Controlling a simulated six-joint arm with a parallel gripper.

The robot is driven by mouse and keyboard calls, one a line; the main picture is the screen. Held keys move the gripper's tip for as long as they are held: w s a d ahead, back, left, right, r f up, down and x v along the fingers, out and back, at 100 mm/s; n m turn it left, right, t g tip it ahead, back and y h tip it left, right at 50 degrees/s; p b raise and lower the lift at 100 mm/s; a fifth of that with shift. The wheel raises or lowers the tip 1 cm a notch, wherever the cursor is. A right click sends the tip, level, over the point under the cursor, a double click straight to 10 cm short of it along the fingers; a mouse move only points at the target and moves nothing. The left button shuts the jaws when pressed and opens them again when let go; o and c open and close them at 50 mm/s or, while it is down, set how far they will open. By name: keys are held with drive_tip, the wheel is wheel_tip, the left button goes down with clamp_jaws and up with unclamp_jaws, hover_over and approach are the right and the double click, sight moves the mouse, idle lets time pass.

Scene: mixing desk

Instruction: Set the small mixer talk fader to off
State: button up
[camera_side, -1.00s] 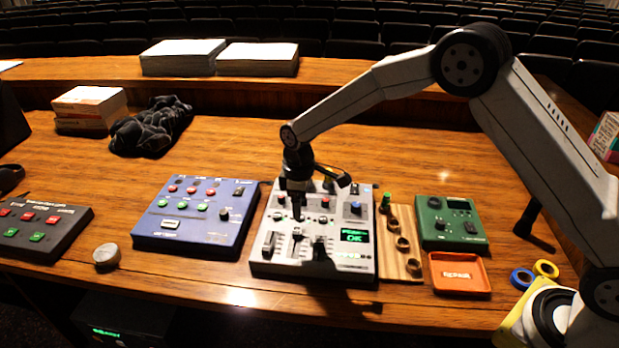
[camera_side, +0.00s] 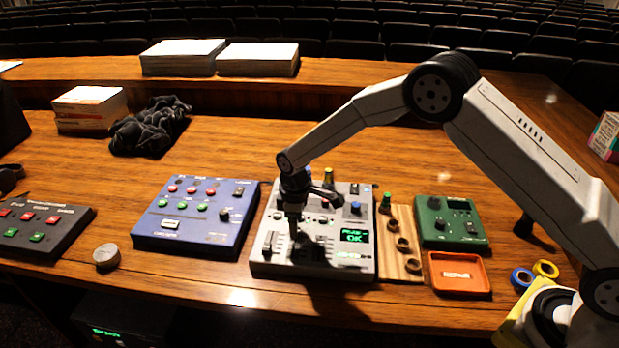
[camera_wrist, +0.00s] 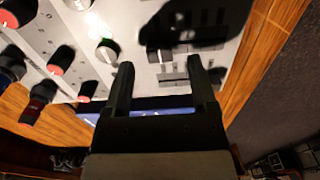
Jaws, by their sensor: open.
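The small mixer (camera_side: 345,262) is the light grey panel in the middle of the desk, with knobs, a lit green screen (camera_side: 354,236) and faders along its near side. My gripper (camera_side: 294,234) is low over the fader area, fingers pointing down. A left fader cap (camera_side: 270,241) is visible; the others are largely hidden by my gripper and its shadow. In the wrist view my gripper (camera_wrist: 160,63) is open, with dark fader caps (camera_wrist: 172,76) beyond and between its fingertips. I cannot tell whether it touches any, and the fader labels are unreadable.
A blue panel (camera_side: 190,238) stands close left of the mixer. To the right are a wooden strip (camera_side: 412,265) with rings and a green peg, a green box (camera_side: 432,213) and an orange tray (camera_side: 460,286). Clear desk lies behind the mixer.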

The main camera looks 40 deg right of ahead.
drive_tip(key=shift+f, duration=1.1)
drive_tip(key=shift+c, duration=0.2)
clamp_jaws()
idle(0.5)
